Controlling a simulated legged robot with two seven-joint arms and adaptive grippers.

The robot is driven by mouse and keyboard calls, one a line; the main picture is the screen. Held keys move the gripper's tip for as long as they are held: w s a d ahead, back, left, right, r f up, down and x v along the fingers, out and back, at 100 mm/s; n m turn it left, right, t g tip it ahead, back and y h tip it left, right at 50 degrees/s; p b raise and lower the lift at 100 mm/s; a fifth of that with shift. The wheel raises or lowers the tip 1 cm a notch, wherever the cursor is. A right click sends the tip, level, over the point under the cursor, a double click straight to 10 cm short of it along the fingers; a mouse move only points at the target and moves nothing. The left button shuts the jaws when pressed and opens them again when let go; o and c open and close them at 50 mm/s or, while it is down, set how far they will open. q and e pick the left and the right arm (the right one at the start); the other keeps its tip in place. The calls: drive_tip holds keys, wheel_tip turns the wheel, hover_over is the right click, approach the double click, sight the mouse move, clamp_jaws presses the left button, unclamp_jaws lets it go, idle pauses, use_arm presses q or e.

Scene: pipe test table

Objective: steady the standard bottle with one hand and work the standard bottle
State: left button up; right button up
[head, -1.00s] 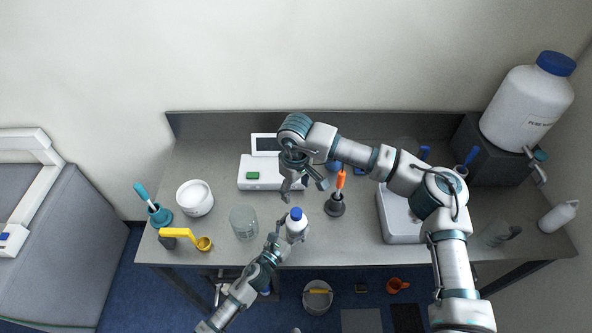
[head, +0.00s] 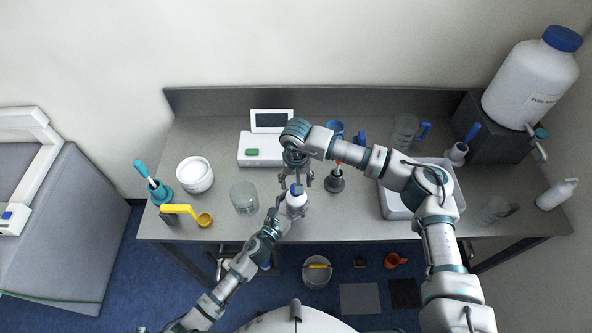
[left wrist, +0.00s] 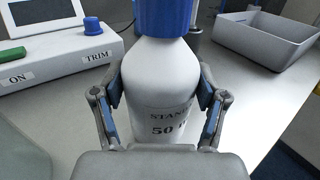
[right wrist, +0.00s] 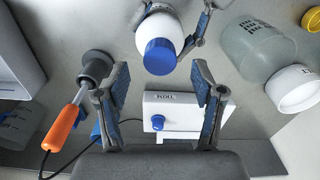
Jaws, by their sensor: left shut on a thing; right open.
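The standard bottle (head: 296,202) stands upright near the table's front edge, white with a blue cap. In the left wrist view its white body (left wrist: 158,75) and blue cap (left wrist: 165,15) fill the middle, with part of the label readable. My left gripper (left wrist: 160,95) is shut on the bottle's body, one finger on each side. My right gripper (head: 297,183) is just above the bottle and partly hides the cap. In the right wrist view my right gripper (right wrist: 160,72) is open and empty, and the blue cap (right wrist: 160,57) lies beyond the gap between its fingertips.
A white device (head: 258,158) with a screen stands behind. An orange-handled tool in a dark holder (head: 334,184) is close to the right of the bottle. A glass jar (head: 244,197) is to the left. A grey tray (head: 396,208) stands further right, behind my right arm.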

drive_tip(key=shift+f, duration=1.45)
clamp_jaws()
drive_tip(key=n, duration=0.4)
drive_tip(key=shift+n, duration=0.3)
drive_tip(key=n, duration=0.4)
drive_tip(key=shift+n, duration=0.3)
drive_tip(key=shift+c, duration=0.2)
unclamp_jaws()
